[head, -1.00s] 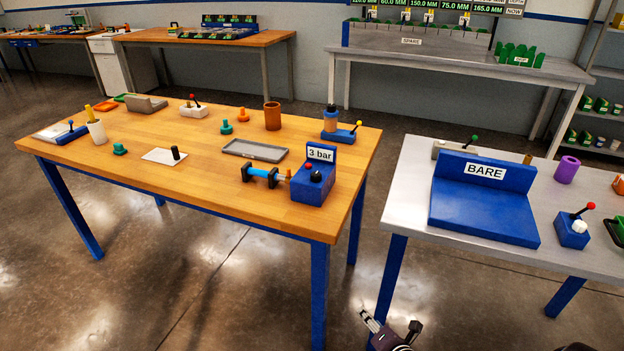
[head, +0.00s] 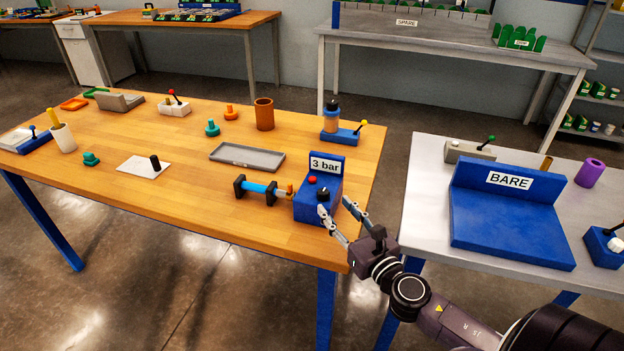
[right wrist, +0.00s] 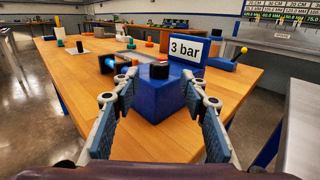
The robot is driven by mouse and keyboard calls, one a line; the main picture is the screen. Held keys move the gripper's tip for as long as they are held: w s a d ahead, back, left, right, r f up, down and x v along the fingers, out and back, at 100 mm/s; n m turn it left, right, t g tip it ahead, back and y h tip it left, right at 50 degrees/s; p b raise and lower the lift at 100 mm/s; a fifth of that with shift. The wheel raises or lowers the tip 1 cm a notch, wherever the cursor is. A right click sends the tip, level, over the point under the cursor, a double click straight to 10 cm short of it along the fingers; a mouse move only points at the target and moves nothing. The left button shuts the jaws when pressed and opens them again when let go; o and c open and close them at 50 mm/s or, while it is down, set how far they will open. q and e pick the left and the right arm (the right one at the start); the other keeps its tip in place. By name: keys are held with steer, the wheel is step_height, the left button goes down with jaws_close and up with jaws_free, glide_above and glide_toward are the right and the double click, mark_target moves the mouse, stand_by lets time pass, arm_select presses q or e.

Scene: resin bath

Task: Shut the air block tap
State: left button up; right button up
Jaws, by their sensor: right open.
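The blue air block (head: 305,211) stands at the right front corner of the wooden table, with a "3 bar" sign (head: 325,165) at its back. On its top are a red button (head: 312,180) and a black knob (head: 323,194), which looks like the tap; the knob also shows in the right wrist view (right wrist: 159,70). Whether the tap is on or off I cannot tell. My right gripper (head: 339,212) is open, its fingers at the block's near right side. In the right wrist view the fingers (right wrist: 160,84) spread either side of the block and hold nothing. My left gripper is out of view.
A blue cylinder in black mounts (head: 256,188) lies left of the block. A grey tray (head: 247,157) and a blue base with a yellow-tipped lever (head: 342,136) are behind it. The metal table with the "BARE" stand (head: 510,230) is right, across a gap.

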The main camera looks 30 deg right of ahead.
mark_target(326, 196)
steer(key=shift+w+r, duration=0.1)
steer(key=shift+w, duration=0.25)
steer(key=w, duration=0.1)
steer(key=w+p, duration=0.1)
steer(key=w, duration=0.1)
steer(key=shift+d+r, duration=0.1)
steer(key=shift+r, duration=0.2)
steer(key=shift+w+d+f, duration=0.1)
steer(key=shift+w+f, duration=0.1)
steer(key=shift+w, duration=1.5)
steer(key=c, duration=0.5)
steer(key=shift+c, duration=1.3)
jaws_close()
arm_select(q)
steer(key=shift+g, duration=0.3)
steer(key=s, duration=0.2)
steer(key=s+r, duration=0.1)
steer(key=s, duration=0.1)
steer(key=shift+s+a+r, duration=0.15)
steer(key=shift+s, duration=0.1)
